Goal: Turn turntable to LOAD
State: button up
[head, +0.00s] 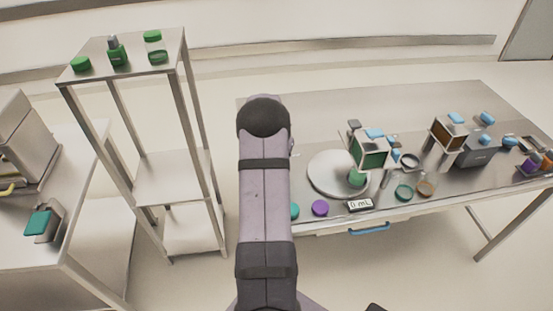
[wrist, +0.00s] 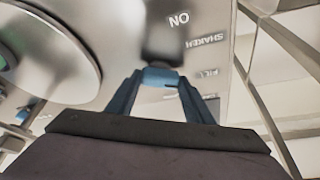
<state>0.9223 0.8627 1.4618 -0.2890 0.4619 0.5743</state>
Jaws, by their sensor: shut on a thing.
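The turntable is a round pale metal disc (head: 324,172) on the table, right of my arm in the head view. A large round disc (wrist: 62,48), seemingly the turntable, fills the upper left of the wrist view. A green round thing (head: 357,178) sits at the disc's right side. In the wrist view my gripper (wrist: 160,84) is shut on a light blue piece (wrist: 160,76), which sits at the end of a blurred dark block (wrist: 163,45). In the head view my arm hides the gripper. No LOAD mark is readable.
Upside-down lettering (wrist: 205,39) lies beside the dark block. The metal table (head: 300,112) also holds a green-windowed box (head: 370,153), an orange-windowed box (head: 447,133), a purple cap (head: 320,208) and a "0 mL" display (head: 360,205). A shelf rack (head: 170,178) stands left of my arm.

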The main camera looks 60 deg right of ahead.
jog(key=m+b, duration=0.1)
jog(key=b, duration=0.1)
jog(key=m+g+b, duration=0.1)
jog(key=b, duration=0.1)
jog(key=shift+w+f+b, duration=0.2)
jog(key=shift+f+b, duration=0.15)
jog(key=shift+b, duration=0.05)
jog(key=m+g+b, duration=0.1)
jog(key=m+b, duration=0.1)
jog(key=m, duration=0.1)
jog(key=shift+d+r+b, duration=0.1)
jog(key=shift+r+b, duration=0.05)
jog(key=shift+b, duration=0.25)
jog(key=m, duration=0.1)
jog(key=m+g, duration=0.1)
jog(key=m, duration=0.1)
jog(key=shift+w+r+m, duration=0.15)
jog(key=shift+r+m, duration=0.1)
jog(key=shift+m, duration=0.05)
jog(key=shift+d+m+g+y+p, duration=0.15)
jog(key=shift+m+g+p, duration=0.25)
jog(key=shift+m, duration=0.55)
jog(key=shift+m+g+y+p, duration=0.25)
jog(key=shift+m+g+p, duration=0.15)
jog(key=shift+m, duration=0.55)
jog(key=o, duration=1)
jog(key=shift+o, duration=0.2)
